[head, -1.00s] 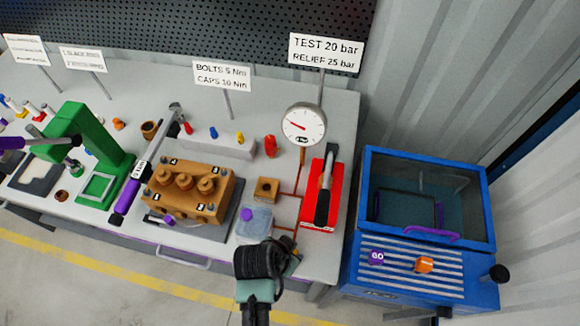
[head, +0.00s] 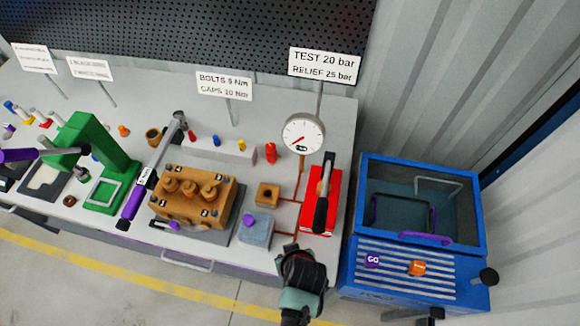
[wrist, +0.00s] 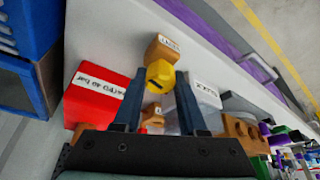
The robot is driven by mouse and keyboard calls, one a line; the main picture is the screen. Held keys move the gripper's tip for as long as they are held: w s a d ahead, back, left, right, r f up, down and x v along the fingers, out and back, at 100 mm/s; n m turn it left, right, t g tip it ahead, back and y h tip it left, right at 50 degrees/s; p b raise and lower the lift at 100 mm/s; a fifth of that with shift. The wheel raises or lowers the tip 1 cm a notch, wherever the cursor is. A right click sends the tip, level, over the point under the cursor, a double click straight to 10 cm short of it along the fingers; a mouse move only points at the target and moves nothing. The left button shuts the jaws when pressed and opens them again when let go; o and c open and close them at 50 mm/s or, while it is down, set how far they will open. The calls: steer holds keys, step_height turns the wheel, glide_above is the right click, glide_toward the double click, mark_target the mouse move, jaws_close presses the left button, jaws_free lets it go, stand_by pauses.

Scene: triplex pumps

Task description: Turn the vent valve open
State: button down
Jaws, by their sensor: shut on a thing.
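In the wrist view, a yellow knob (wrist: 159,75) with a dark slot mark sits between the fingertips of my gripper (wrist: 160,80). It appears to be the vent valve handle, in front of a small brown block (wrist: 162,47) with a label too small to read. My gripper is shut on this knob. In the head view, my gripper (head: 293,255) is at the bench's front edge, below the red hand pump (head: 312,214), and hides the knob. The round gauge (head: 303,134) has its red needle pointing to the lower left.
The red pump stands close beside my gripper. A grey-blue box (head: 256,232) and a brown block (head: 267,193) are left of it, joined by copper pipes. A blue cabinet (head: 400,285) stands to the right. The floor in front is clear.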

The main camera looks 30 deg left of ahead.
steer(key=shift+w+n+g+y, duration=0.1)
steer(key=shift+n+g+y, duration=0.3)
steer(key=shift+n, duration=1.1)
steer(key=shift+c, duration=2.3)
jaws_free()
steer(key=b+v, duration=0.1)
steer(key=v, duration=1.2)
steer(key=shift+b, duration=0.3)
steer(key=shift+w, duration=0.1)
